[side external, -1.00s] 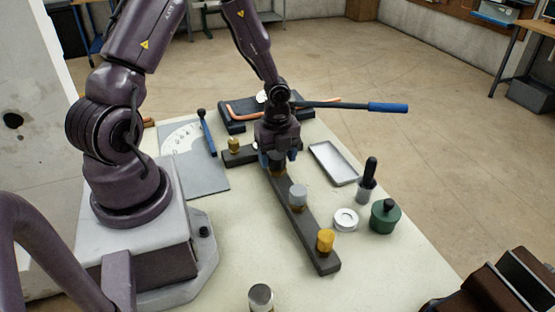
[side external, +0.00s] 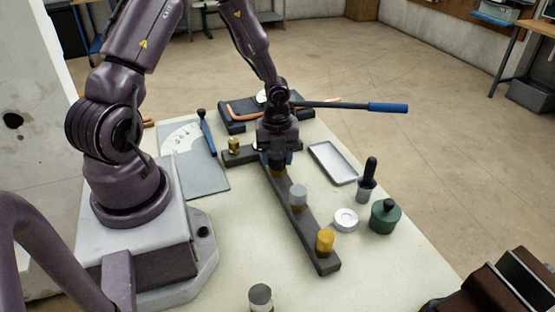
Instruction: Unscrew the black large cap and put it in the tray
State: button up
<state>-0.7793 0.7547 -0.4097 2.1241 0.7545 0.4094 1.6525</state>
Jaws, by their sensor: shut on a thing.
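My gripper (side external: 277,160) points down over the dark bar-shaped fixture, near where its two arms meet. Its jaws are shut on the black large cap (side external: 277,156), which is mostly hidden between the fingers. A gold-coloured neck (side external: 278,172) shows just below the jaws; I cannot tell whether the cap still touches it. The tray (side external: 319,152) is a shallow, empty grey rectangle to the right of my gripper.
The dark fixture (side external: 322,259) also carries a silver cap (side external: 298,194) and gold caps (side external: 325,240) (side external: 234,145). A green pot (side external: 384,216), a white ring (side external: 346,219) and a black-handled tool (side external: 368,173) stand right. A blue-handled bar (side external: 388,107) lies behind.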

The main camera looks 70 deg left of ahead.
jog(key=n, duration=1.2)
jog(key=shift+n, duration=0.4)
jog(key=n, duration=1.1)
jog(key=shift+r, duration=0.1)
jog(key=n, duration=0.6)
jog(key=o, duration=0.9)
jog(key=shift+c, duration=0.2)
